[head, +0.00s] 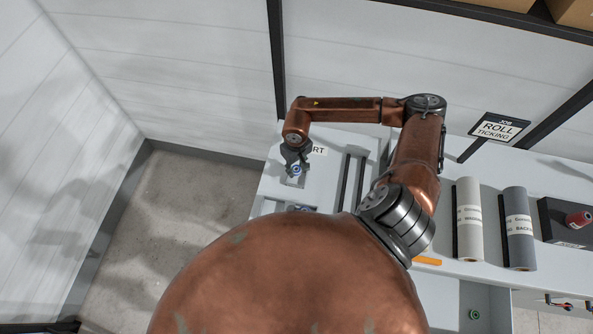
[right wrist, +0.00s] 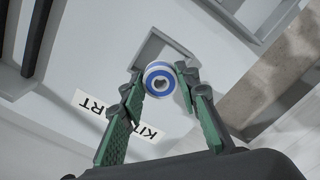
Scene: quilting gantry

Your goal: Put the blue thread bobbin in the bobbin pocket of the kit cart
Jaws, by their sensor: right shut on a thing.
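The blue thread bobbin (right wrist: 160,68), a small spool with blue and white rings, is between the fingertips of my right gripper (right wrist: 161,79). It also shows as a small blue spot in the head view (head: 297,170). The right gripper (head: 295,164) is shut on it. The kit cart (head: 268,185) is pale, with a KIT CART label (right wrist: 118,117). A square recessed pocket (right wrist: 150,46) lies just behind the bobbin in the wrist view, partly hidden by it. The bobbin appears above the pocket; the exact height is unclear. My left gripper is not in view.
Dark slots (head: 347,182) run along the cart beside the pocket. Fabric rolls (head: 468,220) and a dark box with a red spool (head: 578,219) lie to the right. A ROLL TICKING sign (head: 499,129) stands behind. Bare floor (head: 190,200) is open at left.

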